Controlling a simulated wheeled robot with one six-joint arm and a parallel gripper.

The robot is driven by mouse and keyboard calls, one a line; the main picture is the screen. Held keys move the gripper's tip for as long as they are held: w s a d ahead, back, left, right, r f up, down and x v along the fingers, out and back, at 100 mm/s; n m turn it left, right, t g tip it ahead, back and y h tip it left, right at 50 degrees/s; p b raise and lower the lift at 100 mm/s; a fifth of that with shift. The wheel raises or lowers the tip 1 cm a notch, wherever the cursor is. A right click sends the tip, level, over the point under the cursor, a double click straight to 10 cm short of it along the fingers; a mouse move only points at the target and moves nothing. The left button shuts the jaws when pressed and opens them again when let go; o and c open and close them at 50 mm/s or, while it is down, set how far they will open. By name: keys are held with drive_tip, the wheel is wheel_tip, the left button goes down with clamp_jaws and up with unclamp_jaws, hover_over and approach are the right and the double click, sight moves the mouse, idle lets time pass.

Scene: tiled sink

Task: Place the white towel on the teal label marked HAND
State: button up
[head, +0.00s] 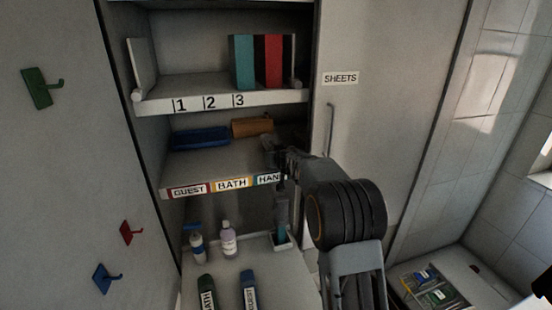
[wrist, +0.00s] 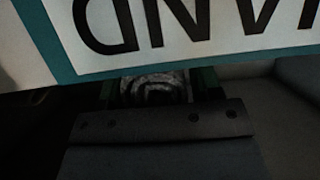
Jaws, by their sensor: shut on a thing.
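The teal label marked HAND (head: 267,179) is on the front edge of the middle shelf, at its right end. My arm covers its last letter in the head view. The label fills the top of the wrist view (wrist: 190,30), upside down and close. My gripper (wrist: 153,92) is shut on a rolled towel (wrist: 153,88), whose pale grey spiral end shows between the fingers. In the head view my gripper reaches into the right end of the middle shelf, above the label. The towel is mostly hidden there; I cannot tell whether it touches the shelf.
A blue roll (head: 200,139) and an orange-brown roll (head: 252,126) lie on the middle shelf (head: 205,170), left of my gripper. The upper shelf (head: 222,102) holds teal and red binders (head: 270,62). Bottles (head: 228,240) stand below. A door marked SHEETS (head: 341,78) is at right.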

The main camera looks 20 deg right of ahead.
drive_tip(key=shift+f, duration=0.1)
drive_tip(key=o, duration=0.9)
drive_tip(key=shift+o, duration=0.2)
drive_tip(key=s+r+h, duration=0.1)
drive_tip(key=s+r, duration=0.1)
drive_tip(key=s, duration=0.3)
drive_tip(key=s+d+r+m+h, duration=0.1)
drive_tip(key=s+r, duration=0.1)
drive_tip(key=s, duration=0.4)
drive_tip(key=s+r+h, duration=0.1)
drive_tip(key=s+r, duration=0.2)
drive_tip(key=s, duration=0.2)
drive_tip(key=s+a+f+g+y, duration=0.1)
drive_tip(key=s+a+f+g, duration=0.1)
drive_tip(key=s, duration=0.6)
drive_tip(key=s+a+f+g+y, duration=0.1)
drive_tip(key=s+a+f+g, duration=0.2)
drive_tip(key=s, duration=0.6)
drive_tip(key=s+a+f+g+y, duration=0.1)
drive_tip(key=s+a+f+g, duration=0.1)
drive_tip(key=s, duration=0.7)
wheel_tip(320, 180, down, 2)
drive_tip(key=shift+s+a+f+n+g+p, duration=0.2)
drive_tip(key=shift+n+g+p, duration=0.25)
drive_tip(key=shift+g, duration=0.35)
